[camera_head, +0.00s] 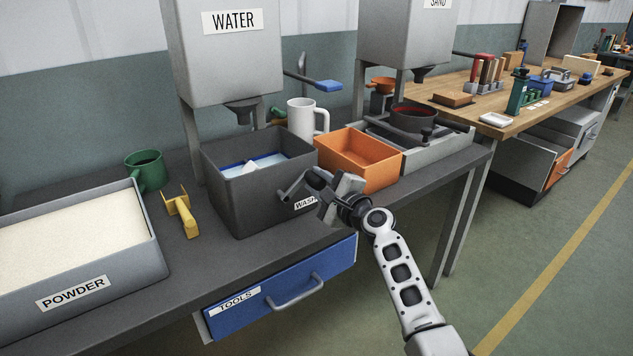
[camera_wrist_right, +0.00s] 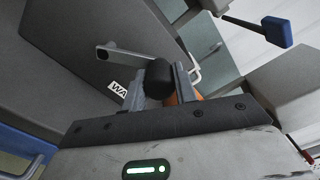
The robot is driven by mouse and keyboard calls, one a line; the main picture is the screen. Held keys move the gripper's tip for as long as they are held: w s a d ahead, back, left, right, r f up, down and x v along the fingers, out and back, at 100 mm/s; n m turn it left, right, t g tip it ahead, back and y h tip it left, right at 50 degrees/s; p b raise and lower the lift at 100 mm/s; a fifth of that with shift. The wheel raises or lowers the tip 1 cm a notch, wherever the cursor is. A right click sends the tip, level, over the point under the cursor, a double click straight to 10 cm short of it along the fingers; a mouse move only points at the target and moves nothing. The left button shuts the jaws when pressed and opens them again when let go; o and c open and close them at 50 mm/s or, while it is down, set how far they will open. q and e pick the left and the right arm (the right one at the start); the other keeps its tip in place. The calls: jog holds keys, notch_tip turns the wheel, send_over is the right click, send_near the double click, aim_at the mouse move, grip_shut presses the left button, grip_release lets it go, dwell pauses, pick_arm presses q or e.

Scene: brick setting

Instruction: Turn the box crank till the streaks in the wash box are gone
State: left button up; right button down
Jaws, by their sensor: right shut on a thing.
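My right gripper (camera_head: 322,187) is shut on the crank knob, with a finger on each side. My left gripper is not in view.
An orange bin (camera_head: 362,160) stands close to the right of the wash box, with a white mug (camera_head: 302,119) behind. A yellow tool (camera_head: 182,214), a green mug (camera_head: 147,170) and the powder tray (camera_head: 75,289) are on the left. The blue tools drawer (camera_head: 282,293) is below.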

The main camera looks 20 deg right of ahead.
dwell(0.5)
jog(key=c, duration=1.1)
grip_release()
jog(key=shift+s, duration=0.1)
jog(key=v, duration=1.5)
jog(key=shift+s+d, duration=0.2)
jog(key=shift+s, duration=0.15)
